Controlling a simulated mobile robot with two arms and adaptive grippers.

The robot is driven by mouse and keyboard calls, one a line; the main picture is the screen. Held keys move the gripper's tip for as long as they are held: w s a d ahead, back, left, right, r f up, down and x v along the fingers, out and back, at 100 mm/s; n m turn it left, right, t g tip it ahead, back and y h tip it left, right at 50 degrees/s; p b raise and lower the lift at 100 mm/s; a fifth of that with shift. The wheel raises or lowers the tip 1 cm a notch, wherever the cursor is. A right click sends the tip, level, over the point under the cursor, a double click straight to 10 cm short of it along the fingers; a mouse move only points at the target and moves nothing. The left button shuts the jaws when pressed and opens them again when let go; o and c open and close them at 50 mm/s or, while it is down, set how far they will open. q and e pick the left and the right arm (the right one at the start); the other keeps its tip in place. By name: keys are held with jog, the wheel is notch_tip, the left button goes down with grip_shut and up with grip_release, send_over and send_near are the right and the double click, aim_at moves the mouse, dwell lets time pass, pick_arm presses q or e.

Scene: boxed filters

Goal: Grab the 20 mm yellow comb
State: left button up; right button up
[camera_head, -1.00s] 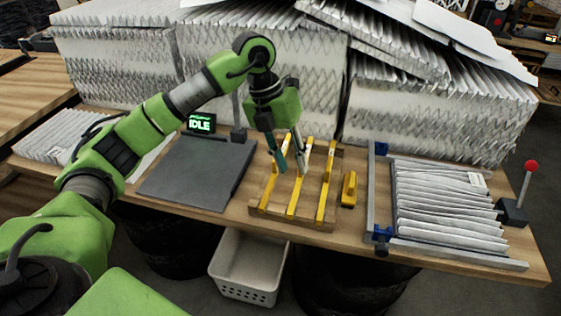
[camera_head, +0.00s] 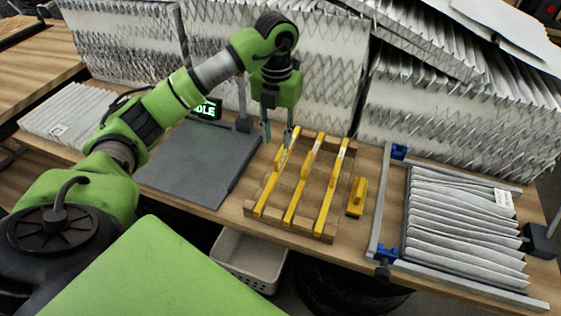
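Three long yellow combs lie side by side across a wooden rack on the bench: a left comb (camera_head: 276,177), a middle comb (camera_head: 302,183) and a right comb (camera_head: 329,190). Pale labels mark their far ends, but I cannot read them, so I cannot tell which comb is 20 mm. My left gripper (camera_head: 277,138) points down at the far end of the left comb. Its two fingers are apart with nothing seen between them. I cannot tell whether a finger touches that comb. My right gripper is out of view.
The wooden rack (camera_head: 291,233) sits between a dark grey plate (camera_head: 195,165) and a small yellow block (camera_head: 356,197). Right of that, a metal frame (camera_head: 380,215) holds a pleated filter (camera_head: 465,230). Tall pleated stacks (camera_head: 320,90) close off the back. A white bin (camera_head: 248,262) is below the bench.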

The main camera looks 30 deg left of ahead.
aim_at(281, 152)
pick_arm(q)
jog(key=f, duration=0.1)
jog(key=f+p, duration=0.1)
jog(key=f, duration=0.1)
jog(key=shift+d+p, duration=0.25)
jog(key=shift+p, duration=0.1)
notch_tip(281, 152, down, 3)
jog(key=shift+w+d+f+p, duration=0.1)
jog(key=shift+d+f+p, duration=0.1)
jog(key=shift+p, duration=0.5)
jog(key=shift+a+f, duration=0.1)
jog(key=shift+f, duration=0.15)
grip_shut()
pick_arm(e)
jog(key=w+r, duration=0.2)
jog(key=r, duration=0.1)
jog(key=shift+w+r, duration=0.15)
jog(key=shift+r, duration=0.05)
